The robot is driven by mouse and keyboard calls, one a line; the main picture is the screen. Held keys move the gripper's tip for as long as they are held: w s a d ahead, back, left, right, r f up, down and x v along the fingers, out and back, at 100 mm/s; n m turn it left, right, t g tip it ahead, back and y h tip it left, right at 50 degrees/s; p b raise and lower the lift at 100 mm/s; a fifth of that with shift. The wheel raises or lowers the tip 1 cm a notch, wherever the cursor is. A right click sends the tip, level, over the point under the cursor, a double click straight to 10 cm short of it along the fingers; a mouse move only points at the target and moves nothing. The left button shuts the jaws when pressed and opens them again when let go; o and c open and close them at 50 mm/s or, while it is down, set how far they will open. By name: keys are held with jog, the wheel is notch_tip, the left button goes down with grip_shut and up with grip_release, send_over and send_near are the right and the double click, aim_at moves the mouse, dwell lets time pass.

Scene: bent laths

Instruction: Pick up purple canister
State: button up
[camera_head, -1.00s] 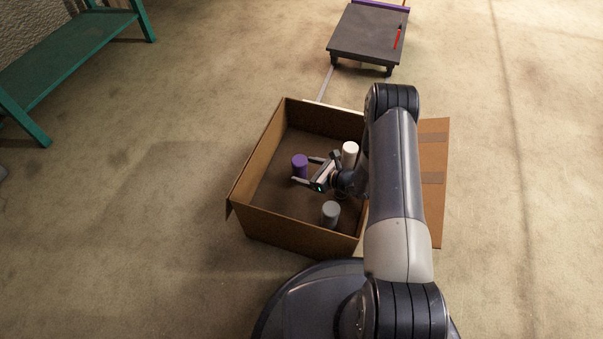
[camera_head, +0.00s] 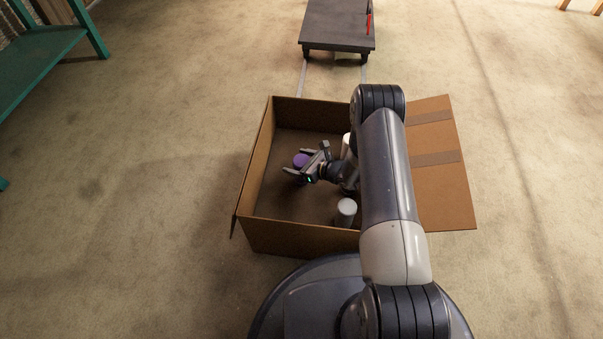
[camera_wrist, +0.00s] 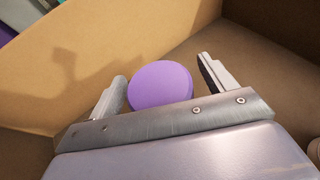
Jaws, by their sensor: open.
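The purple canister (camera_head: 301,160) stands upright inside the open cardboard box, left of the box's middle. In the wrist view its round purple top (camera_wrist: 160,86) lies between the two fingers, nearer the left one. My gripper (camera_head: 295,161) is open inside the box, its fingers on either side of the canister. In the wrist view my gripper (camera_wrist: 166,82) shows a gap between the right finger and the canister; whether the left finger touches it I cannot tell. The canister's lower part is mostly hidden by the gripper.
The cardboard box (camera_head: 256,165) has walls all round and a flap (camera_head: 437,160) folded out to the right. A grey canister (camera_head: 346,212) and a partly hidden white canister (camera_head: 346,146) stand in it. A dark low table (camera_head: 337,25) is beyond; a green bench (camera_head: 40,50) is upper left.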

jog(key=shift+w+a, duration=0.15)
jog(key=shift+c, duration=0.2)
jog(key=c, duration=1.2)
